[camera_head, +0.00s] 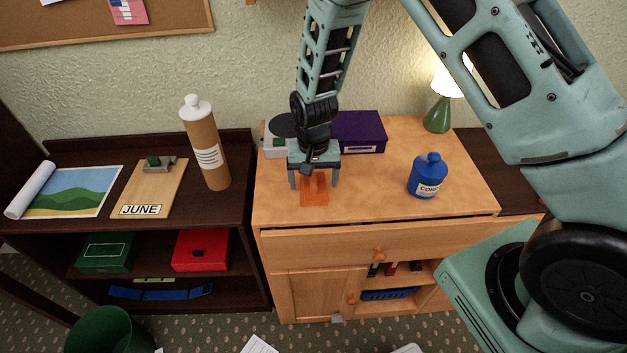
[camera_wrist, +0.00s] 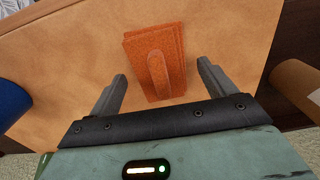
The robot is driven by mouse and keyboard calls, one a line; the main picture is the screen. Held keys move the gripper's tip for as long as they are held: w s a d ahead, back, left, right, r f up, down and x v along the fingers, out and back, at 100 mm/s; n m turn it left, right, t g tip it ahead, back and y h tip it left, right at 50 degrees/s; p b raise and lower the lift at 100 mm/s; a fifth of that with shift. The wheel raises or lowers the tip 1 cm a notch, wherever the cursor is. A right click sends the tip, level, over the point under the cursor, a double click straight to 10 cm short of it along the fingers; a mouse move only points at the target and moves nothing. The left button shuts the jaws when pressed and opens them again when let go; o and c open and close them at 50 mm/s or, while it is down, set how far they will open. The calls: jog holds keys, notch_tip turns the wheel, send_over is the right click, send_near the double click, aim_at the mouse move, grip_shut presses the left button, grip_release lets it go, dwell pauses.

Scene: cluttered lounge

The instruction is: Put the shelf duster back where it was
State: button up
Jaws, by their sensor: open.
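An orange flat block with a raised handle (camera_head: 314,199), which looks like the shelf duster, lies on the light wooden cabinet top (camera_head: 280,205), near its front edge. It also shows in the wrist view (camera_wrist: 135,50), handle up. My gripper (camera_head: 314,184) is open and points down over the block. In the wrist view the two fingers of my gripper (camera_wrist: 162,72) stand apart, one on each side of the handle, with a gap on both sides. Nothing is held. I cannot tell how high the fingertips are above the top.
A blue bottle (camera_head: 427,178) stands to the right, and a purple box (camera_head: 360,133) and a grey device (camera_head: 276,146) behind. The dark shelf at left holds a brown bottle (camera_head: 206,150), a clipboard (camera_head: 150,192) and a picture. A green lamp (camera_head: 437,115) stands at the back right.

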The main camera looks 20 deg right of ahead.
aim_at(313, 180)
notch_tip(313, 180, up, 11)
jog(key=b, duration=0.1)
jog(key=s+a+r+n+y, duration=0.1)
jog(key=s+a+r+n, duration=0.25)
jog(key=s, duration=0.25)
jog(key=s+a+r+n, duration=0.2)
jog(key=s+a+r, duration=0.15)
jog(key=s, duration=0.35)
jog(key=s+r+n, duration=0.3)
jog(key=s+n, duration=0.3)
jog(key=s, duration=0.7)
jog(key=shift+s+d+r, duration=0.2)
jog(key=shift+s+d, duration=0.15)
jog(key=shift+d, duration=0.05)
